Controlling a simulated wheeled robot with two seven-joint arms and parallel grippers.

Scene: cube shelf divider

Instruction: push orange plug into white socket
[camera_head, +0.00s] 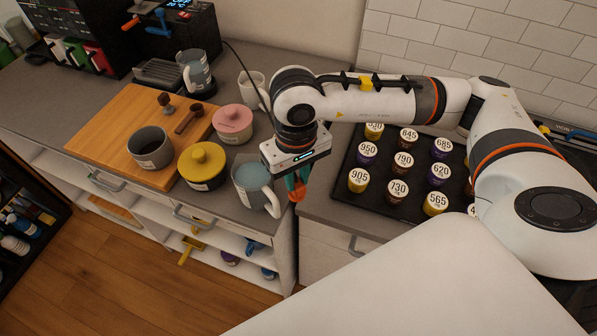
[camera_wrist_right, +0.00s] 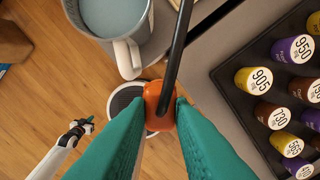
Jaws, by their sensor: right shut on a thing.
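My right gripper (camera_head: 297,190) points down in front of the counter, just right of a mug. Its teal fingers are shut on the orange plug (camera_wrist_right: 158,104), which shows between the fingertips in the right wrist view, with a black cable (camera_wrist_right: 178,45) running up from it. In the head view the orange plug (camera_head: 298,194) is a small patch below the fingers. A round dark disc with a pale rim (camera_wrist_right: 122,98) lies partly behind the plug; I cannot tell whether it is the white socket. My left gripper (camera_wrist_right: 84,127) shows small in the right wrist view.
A grey mug (camera_head: 255,187) with bluish contents stands close beside the right gripper, at the counter's edge. A black tray (camera_head: 386,210) of numbered capsules lies to the right. A yellow pot (camera_head: 203,167), a pink pot (camera_head: 233,123) and a wooden board (camera_head: 107,122) stand left.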

